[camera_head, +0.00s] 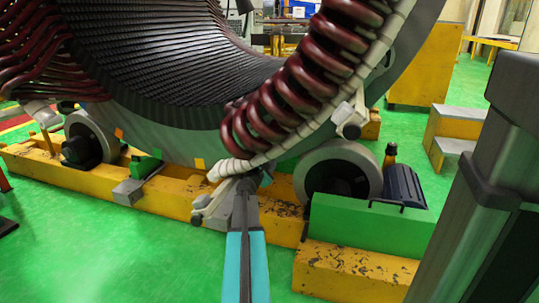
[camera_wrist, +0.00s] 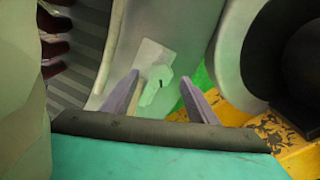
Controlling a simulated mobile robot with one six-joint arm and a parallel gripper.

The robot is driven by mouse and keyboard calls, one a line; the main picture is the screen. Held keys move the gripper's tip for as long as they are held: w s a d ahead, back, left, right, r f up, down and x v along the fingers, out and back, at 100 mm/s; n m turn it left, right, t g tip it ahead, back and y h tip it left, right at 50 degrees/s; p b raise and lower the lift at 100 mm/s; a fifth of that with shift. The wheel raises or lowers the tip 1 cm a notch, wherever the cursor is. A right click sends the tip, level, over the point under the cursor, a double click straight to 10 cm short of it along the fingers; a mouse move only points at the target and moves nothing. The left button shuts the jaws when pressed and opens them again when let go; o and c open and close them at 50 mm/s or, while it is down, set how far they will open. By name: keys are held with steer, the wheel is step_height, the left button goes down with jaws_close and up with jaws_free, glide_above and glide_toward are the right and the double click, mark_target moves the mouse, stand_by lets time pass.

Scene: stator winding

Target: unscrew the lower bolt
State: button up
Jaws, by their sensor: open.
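In the wrist view, a pale bolt (camera_wrist: 155,84) with a rounded, knob-like head stands out from a light plate (camera_wrist: 153,52) on the stator frame. My gripper (camera_wrist: 160,76) is open, with one grey finger on each side of the bolt and visible gaps to it. I cannot tell how deep the fingers reach along it. In the head view, my gripper (camera_head: 246,186) is at the lower edge of the stator (camera_head: 170,130), below the dark red coils (camera_head: 295,90). There the gripper hides the bolt.
A yellow beam (camera_head: 270,222) runs beneath. Another pale bracket (camera_head: 350,122) sits higher up the stator rim. Green floor (camera_head: 90,255) is clear at front left.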

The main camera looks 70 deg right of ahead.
steer(key=a+p, duration=0.1)
steer(key=a, duration=0.7)
steer(key=shift+s+p, duration=0.25)
steer(key=shift+p, duration=0.1)
steer(key=shift+s, duration=0.15)
